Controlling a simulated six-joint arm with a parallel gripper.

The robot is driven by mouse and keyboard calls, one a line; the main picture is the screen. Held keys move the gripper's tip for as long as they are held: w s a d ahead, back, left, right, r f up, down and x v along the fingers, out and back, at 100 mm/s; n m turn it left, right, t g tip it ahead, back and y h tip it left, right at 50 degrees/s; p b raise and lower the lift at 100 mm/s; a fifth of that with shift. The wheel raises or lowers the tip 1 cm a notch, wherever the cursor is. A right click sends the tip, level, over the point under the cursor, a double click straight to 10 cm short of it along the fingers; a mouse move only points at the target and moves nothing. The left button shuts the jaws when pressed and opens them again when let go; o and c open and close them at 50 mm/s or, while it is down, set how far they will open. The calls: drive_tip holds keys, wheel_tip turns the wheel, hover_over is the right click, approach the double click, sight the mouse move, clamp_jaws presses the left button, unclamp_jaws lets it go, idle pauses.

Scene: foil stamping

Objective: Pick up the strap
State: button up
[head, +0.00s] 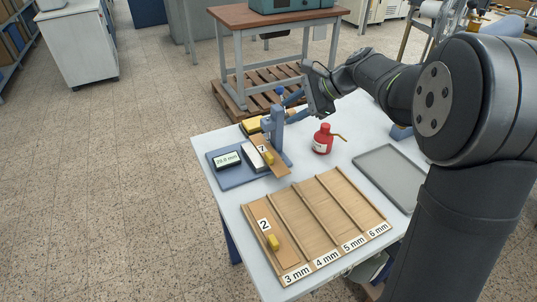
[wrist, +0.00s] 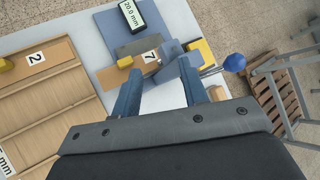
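A tan strap with a white label 7 (head: 281,171) lies across a blue gauge stand (head: 236,181), with a yellow block on it. It also shows in the wrist view (wrist: 107,77), partly covered by the stand's parts. A second tan strap labelled 2 (head: 259,212), also with a yellow block, lies in the leftmost lane, marked 3 mm, of the wooden rack (head: 322,205). My gripper (head: 296,106) is raised behind the gauge stand. In the wrist view its blue fingers (wrist: 160,90) are apart with nothing held between them.
The gauge display (head: 228,161) seems to read 20.0 mm. A red bottle (head: 322,140) with a spout stands right of the gauge. A grey tray (head: 390,178) lies at the right. The rack's other lanes are empty. A wooden table (head: 270,16) stands behind.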

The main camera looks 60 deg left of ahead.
drive_tip(key=s+d+r+n+t+h, duration=0.1)
drive_tip(key=s+r+n+t+h, duration=0.2)
drive_tip(key=n, duration=0.7)
drive_tip(key=s+r+n+t+h, duration=0.1)
drive_tip(key=s+n+t+h, duration=0.3)
drive_tip(key=n, duration=0.5)
hover_over(270, 157)
drive_tip(key=f, duration=1.1)
drive_tip(key=shift+d+f, duration=0.2)
drive_tip(key=shift+f, duration=0.05)
drive_tip(key=f, duration=0.5)
drive_tip(key=shift+w+a+f, duration=0.1)
drive_tip(key=shift+a, duration=0.15)
clamp_jaws()
